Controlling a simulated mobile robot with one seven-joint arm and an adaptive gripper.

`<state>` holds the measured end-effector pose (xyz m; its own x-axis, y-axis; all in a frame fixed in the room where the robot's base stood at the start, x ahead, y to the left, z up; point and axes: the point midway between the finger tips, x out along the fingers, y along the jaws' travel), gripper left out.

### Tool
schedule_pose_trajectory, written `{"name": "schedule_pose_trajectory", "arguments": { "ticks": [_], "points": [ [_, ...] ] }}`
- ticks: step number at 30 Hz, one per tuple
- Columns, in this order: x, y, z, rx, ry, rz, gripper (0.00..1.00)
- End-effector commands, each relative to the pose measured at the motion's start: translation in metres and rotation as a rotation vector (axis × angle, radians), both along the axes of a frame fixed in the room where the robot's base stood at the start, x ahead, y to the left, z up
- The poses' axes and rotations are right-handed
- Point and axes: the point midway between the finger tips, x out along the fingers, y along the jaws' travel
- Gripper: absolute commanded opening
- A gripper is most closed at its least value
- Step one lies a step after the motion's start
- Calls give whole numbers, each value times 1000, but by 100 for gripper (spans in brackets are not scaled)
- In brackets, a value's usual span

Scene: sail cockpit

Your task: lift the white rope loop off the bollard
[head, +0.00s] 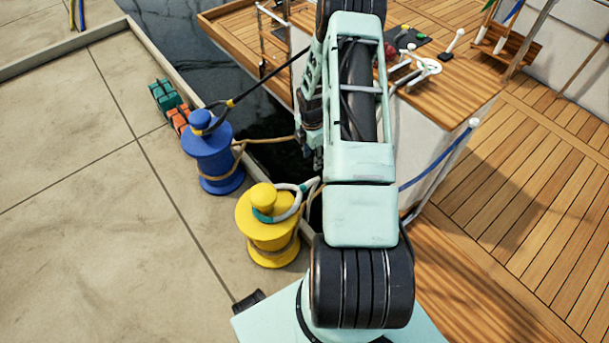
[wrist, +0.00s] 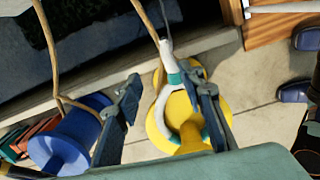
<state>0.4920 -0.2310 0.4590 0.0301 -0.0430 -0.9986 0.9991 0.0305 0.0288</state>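The white rope loop (head: 297,204) has teal bands and lies around the knob of the yellow bollard (head: 268,243) on the quay. In the wrist view the loop (wrist: 162,98) curves over the yellow bollard (wrist: 158,128), and its white end runs up to a tan rope. My gripper (wrist: 162,82) is open, with its fingers well apart. The right finger overlaps the loop and the yellow bollard in that view; I cannot tell whether it touches them. The left finger is between the two bollards. In the head view my gripper (head: 312,150) is partly hidden by my arm.
A blue bollard (head: 210,160) with a black rope loop (head: 208,123) stands behind the yellow one. Teal (head: 165,97) and orange (head: 179,118) items lie beyond it. Dark water and the boat's wooden deck (head: 530,190) are to the right. Dark shoe-like objects (wrist: 306,38) show at the wrist view's right.

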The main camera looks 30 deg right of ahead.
Motion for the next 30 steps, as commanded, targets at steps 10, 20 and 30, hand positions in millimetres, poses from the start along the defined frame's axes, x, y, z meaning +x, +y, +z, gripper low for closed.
{"name": "schedule_pose_trajectory", "arguments": {
  "ticks": [10,20,30],
  "points": [
    [-16,13,-31,45,33,32,36],
    [-16,13,-73,44,33,31,36],
    [-16,12,-117,43,32,30,36]
  ]
}}
